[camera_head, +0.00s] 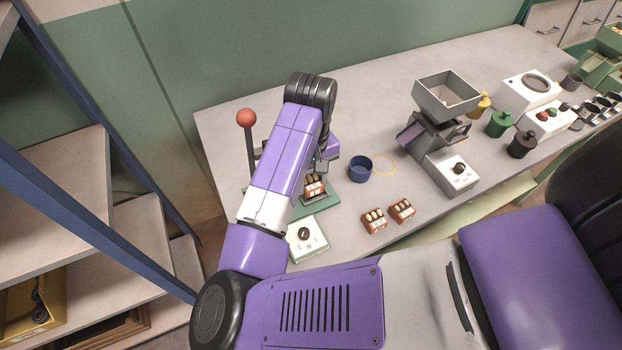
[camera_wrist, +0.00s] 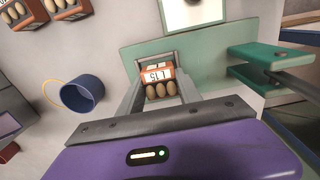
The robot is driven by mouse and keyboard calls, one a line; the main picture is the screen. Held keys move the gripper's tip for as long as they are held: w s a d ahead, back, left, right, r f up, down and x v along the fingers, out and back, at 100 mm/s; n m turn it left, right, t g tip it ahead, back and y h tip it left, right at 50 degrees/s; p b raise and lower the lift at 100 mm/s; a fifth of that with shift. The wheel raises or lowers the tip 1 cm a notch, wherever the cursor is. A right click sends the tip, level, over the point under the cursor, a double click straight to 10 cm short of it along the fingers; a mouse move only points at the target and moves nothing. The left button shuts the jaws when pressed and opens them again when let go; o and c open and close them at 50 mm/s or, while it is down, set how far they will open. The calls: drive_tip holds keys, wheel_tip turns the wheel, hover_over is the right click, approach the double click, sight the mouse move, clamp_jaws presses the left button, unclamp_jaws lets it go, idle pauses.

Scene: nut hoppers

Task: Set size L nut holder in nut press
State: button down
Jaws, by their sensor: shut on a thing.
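My gripper (camera_head: 318,180) is shut on a small orange-brown nut holder (camera_head: 313,189). In the wrist view the nut holder (camera_wrist: 160,82) sits between my two grey fingers (camera_wrist: 156,66), with several brown nuts and a white label that appears to carry an L. The nut press has a green base (camera_head: 325,200) and a lever with a red ball knob (camera_head: 246,117). The holder is over or on that base; I cannot tell whether it touches. My arm hides much of the press. A white box with an L, M, S dial (camera_head: 308,240) adjoins the base.
Two other nut holders (camera_head: 374,221) (camera_head: 402,210) stand on the grey table to the right. A blue cup (camera_head: 360,172) and a yellow ring (camera_head: 394,168) lie between the press and a grey hopper machine (camera_head: 445,100). Bottles and other machines stand farther right.

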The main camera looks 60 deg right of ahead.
drive_tip(key=shift+f, duration=0.6)
idle(0.3)
drive_tip(key=c, duration=0.8)
unclamp_jaws()
drive_tip(key=shift+s, duration=0.1)
drive_tip(key=shift+c, duration=1)
drive_tip(key=shift+o, duration=0.3)
drive_tip(key=shift+r, duration=0.1)
drive_tip(key=shift+o, duration=0.6)
drive_tip(key=shift+r+p, duration=3.4)
drive_tip(key=shift+r, duration=0.2)
